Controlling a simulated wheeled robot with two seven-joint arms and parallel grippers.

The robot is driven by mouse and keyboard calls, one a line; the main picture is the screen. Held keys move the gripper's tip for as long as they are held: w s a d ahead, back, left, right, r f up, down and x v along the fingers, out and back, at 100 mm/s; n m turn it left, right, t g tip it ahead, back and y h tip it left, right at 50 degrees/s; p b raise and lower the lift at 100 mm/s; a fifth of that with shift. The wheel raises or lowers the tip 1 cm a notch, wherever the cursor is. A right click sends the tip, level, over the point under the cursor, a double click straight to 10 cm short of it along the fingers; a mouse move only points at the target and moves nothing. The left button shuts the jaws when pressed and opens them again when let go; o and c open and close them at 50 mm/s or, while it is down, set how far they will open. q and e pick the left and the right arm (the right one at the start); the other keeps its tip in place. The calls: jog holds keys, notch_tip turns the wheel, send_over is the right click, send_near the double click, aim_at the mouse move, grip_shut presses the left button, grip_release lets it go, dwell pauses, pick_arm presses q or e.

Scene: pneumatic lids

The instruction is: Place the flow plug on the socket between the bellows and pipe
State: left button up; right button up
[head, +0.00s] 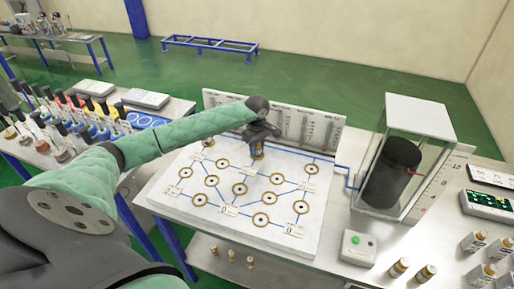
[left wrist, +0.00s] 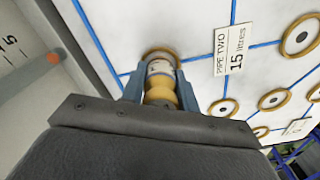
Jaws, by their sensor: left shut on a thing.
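My left gripper (head: 260,138) is shut on the flow plug, a small brass-yellow piece with a pale band, over the back of the white board (head: 175,195). The plug (left wrist: 160,92) shows between the fingers in the left wrist view. Its far end is at a brass-ringed socket (left wrist: 160,54), next to the label "PIPE TWO 15 litres" (left wrist: 231,50). I cannot tell whether it is seated. The bellows, a black cylinder (head: 393,172), stands in a clear case at the right. A blue pipe (head: 347,182) runs from the board towards it. My right gripper is out of view.
Several other ringed sockets, such as one at the front (head: 261,219), dot the board. A gauge panel (head: 300,122) stands behind it. A button box (head: 358,248) and small plugs (head: 399,267) are at the front right. Coloured-top items (head: 75,100) fill the left table.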

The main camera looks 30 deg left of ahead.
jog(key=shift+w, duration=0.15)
pick_arm(q)
jog(key=shift+f, duration=0.1)
jog(key=o, duration=1.1)
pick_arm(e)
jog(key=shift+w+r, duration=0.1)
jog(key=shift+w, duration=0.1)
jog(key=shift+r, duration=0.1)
